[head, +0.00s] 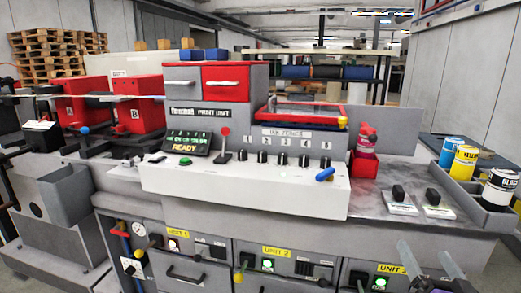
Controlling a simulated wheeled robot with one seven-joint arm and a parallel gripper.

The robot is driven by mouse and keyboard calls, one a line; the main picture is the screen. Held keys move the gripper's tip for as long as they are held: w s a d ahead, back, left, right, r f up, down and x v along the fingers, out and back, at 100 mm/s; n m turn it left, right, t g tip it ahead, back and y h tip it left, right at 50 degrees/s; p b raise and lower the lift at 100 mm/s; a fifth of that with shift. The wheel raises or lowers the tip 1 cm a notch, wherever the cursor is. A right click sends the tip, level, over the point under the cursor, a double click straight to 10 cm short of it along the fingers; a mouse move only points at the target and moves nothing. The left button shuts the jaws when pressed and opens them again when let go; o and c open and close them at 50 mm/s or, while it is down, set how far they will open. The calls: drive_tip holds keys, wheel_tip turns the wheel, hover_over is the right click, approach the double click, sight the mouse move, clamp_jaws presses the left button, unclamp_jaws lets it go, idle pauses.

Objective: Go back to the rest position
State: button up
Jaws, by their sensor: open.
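My gripper (422,250) shows at the bottom right of the head view, at the picture's lower edge. Its two grey fingers stand apart with nothing seen between them. It is in front of the machine's lower cabinet, near the yellow label of the right-hand unit (390,268). The print unit (245,190) fills the middle, with a pale control panel, a lit display (187,141) reading READY, a green button (186,161), a red-topped lever (225,133) and a row of black knobs (283,159). The rest of my arm is out of view.
Ink cans (463,164) stand in a side tray at the right. Two black switches (399,194) sit on the grey counter. A red bottle (366,140) stands in a red holder. Lower drawers (190,268) have projecting handles. Pallets (45,50) are stacked at the back left.

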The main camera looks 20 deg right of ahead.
drive_tip(key=s+a+f+n+y+p, duration=0.1)
drive_tip(key=s+a+f+n+y, duration=0.1)
drive_tip(key=s+a, duration=0.7)
drive_tip(key=s+a+f+n+g+y+p, duration=0.1)
drive_tip(key=s+a+f+n+y, duration=0.1)
drive_tip(key=s+a, duration=0.7)
drive_tip(key=s+a+f+n+g+y+p, duration=0.1)
drive_tip(key=s+a+f+n+y, duration=0.2)
drive_tip(key=s+a, duration=0.6)
drive_tip(key=a+n+y, duration=0.1)
drive_tip(key=a, duration=0.2)
drive_tip(key=shift+n, duration=0.3)
drive_tip(key=shift+a, duration=0.1)
